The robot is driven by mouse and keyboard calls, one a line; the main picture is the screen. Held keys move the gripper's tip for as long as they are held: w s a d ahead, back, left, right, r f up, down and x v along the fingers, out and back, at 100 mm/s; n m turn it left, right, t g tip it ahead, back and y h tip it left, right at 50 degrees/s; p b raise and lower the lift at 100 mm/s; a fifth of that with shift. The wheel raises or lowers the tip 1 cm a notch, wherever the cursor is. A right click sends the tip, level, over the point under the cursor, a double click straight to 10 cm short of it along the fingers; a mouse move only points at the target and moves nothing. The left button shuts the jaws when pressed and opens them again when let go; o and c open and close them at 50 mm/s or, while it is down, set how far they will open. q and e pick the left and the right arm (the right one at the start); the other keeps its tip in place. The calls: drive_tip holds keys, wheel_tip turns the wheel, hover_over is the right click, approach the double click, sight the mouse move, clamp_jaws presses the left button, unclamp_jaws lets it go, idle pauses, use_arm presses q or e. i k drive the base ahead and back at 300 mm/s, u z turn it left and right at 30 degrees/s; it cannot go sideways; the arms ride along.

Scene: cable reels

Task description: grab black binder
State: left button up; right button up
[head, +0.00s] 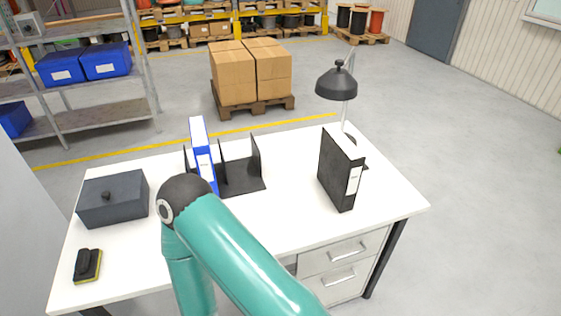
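The black binder (341,168) stands upright on the right part of the white desk (270,222). Its white spine label faces the front right. A teal arm link of mine crosses the front middle of the desk, to the left of the binder and apart from it. Neither of my grippers shows in the head view, so their state is hidden.
A blue binder (202,153) stands in a black rack (241,178). A black lamp (337,82) stands behind the black binder. A dark grey box (113,198) and a brush-like block (88,266) lie at the left. The desk around the black binder's front is clear.

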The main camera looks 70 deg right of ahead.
sight(341, 164)
drive_tip(key=u, duration=0.65)
drive_tip(key=k, duration=0.95)
drive_tip(key=z, duration=1.1)
drive_tip(key=i, duration=0.4)
drive_tip(key=z, duration=0.65)
drive_tip(key=k, duration=0.55)
drive_tip(key=z, duration=0.15)
drive_tip(key=i, duration=0.5)
drive_tip(key=z, duration=0.05)
